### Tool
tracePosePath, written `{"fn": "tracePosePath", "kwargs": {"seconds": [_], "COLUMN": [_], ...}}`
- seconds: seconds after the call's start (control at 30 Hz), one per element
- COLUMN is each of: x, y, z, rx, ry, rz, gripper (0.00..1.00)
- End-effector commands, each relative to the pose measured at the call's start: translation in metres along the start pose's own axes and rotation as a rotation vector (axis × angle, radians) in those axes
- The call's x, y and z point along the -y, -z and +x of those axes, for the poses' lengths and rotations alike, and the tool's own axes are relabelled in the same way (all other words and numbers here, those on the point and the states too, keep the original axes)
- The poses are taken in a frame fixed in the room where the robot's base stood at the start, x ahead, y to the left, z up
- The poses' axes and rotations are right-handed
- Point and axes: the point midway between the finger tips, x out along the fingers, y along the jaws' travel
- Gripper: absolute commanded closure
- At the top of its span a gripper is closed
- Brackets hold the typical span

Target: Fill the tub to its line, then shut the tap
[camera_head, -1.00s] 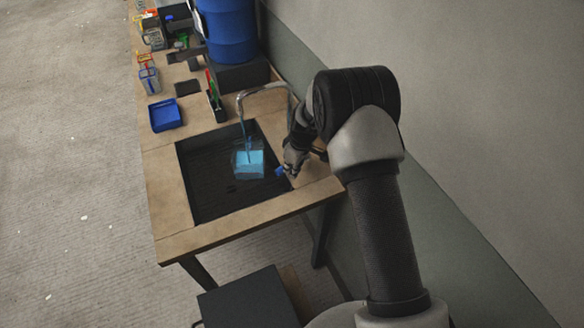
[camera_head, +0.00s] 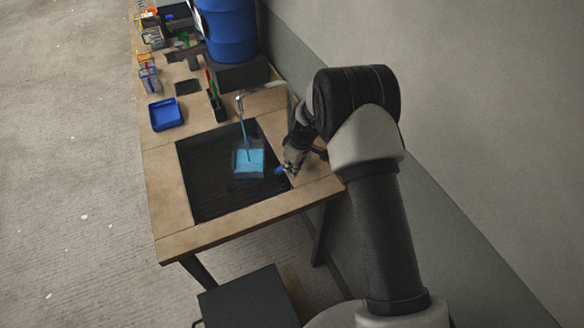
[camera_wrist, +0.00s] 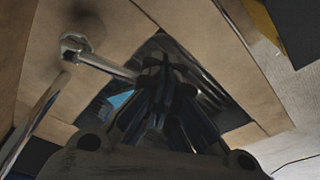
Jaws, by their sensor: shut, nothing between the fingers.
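The clear tub (camera_head: 249,163) stands in the dark sink (camera_head: 210,180) and holds blue liquid. A thin blue stream (camera_head: 243,125) runs from the curved metal tap spout (camera_head: 262,88) down into it. The fill line is too small to make out. My gripper (camera_head: 287,170) is shut and empty at the sink's right edge, beside the blue tap handle (camera_head: 280,170); I cannot tell whether they touch. In the wrist view my gripper (camera_wrist: 165,75) points toward the sink, with the metal tap (camera_wrist: 100,60) to its left and a bit of blue (camera_wrist: 121,98) behind the fingers.
A blue tray (camera_head: 165,115) and a dark holder with red and green items (camera_head: 213,97) sit on the wooden bench (camera_head: 165,190) beyond the sink. A large blue drum (camera_head: 229,30) stands further back by the wall. A dark box (camera_head: 249,300) stands in front below.

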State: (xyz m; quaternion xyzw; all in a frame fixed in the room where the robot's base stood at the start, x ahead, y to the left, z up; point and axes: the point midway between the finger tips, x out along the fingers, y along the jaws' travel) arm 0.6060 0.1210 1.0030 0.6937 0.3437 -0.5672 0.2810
Motion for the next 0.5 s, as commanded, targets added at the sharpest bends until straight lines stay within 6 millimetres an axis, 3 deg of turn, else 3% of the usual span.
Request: {"fn": "tracePosePath", "kwargs": {"seconds": [0.27,0.5], "x": [0.0,0.0], "y": [0.0,-0.003], "z": [0.001,0.016], "rx": [0.0,0.0], "ry": [0.0,0.0], "rz": [0.0,0.0], "gripper": [1.0,1.0]}}
